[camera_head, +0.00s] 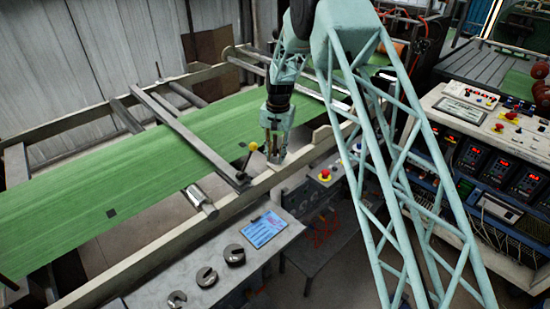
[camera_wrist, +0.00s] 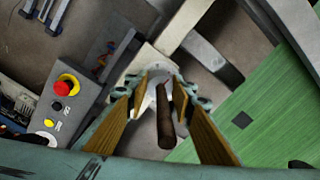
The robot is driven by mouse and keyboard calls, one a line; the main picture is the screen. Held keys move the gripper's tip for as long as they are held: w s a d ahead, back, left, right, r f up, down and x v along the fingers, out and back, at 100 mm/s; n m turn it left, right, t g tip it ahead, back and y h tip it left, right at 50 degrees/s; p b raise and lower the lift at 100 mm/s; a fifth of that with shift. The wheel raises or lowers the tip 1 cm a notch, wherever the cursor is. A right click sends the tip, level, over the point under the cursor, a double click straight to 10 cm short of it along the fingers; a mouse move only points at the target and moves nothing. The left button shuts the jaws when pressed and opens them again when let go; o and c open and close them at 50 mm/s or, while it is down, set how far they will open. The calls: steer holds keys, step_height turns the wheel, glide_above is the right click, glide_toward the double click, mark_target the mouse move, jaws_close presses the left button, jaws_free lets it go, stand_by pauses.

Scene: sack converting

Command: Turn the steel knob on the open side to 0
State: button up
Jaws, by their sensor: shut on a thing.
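In the head view my gripper (camera_head: 274,142) points down at a pale block on the near rail of the frame, beside the green web. In the wrist view my gripper (camera_wrist: 159,88) has its two tan-padded fingers on either side of a small pale, steel-looking knob (camera_wrist: 153,78) and is shut on it. A brown rod-like piece (camera_wrist: 165,120) stands in the gap between the fingers and covers part of the knob. The knob's scale and any 0 mark cannot be read. In the head view the gripper hides the knob.
A lever with a yellow ball (camera_head: 252,146) stands close left of my gripper. The green web (camera_head: 130,145) runs across the frame. A box with a red button (camera_head: 325,174) is at the right. A grey bench (camera_head: 215,262) holds steel parts and a blue card (camera_head: 264,229).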

mark_target(277, 156)
steer(key=n+b, duration=0.1)
steer(key=n, duration=0.4)
steer(key=shift+w+d+n+b, duration=0.1)
steer(key=shift+n+b, duration=0.3)
steer(key=shift+n, duration=2)
steer(key=o, duration=0.9)
steer(key=shift+r, duration=0.2)
step_height(277, 156, up, 10)
steer(key=shift+w+d+f, duration=0.1)
steer(key=shift+w+d, duration=0.05)
steer(key=shift+r, duration=0.9)
steer(key=shift+d, duration=0.1)
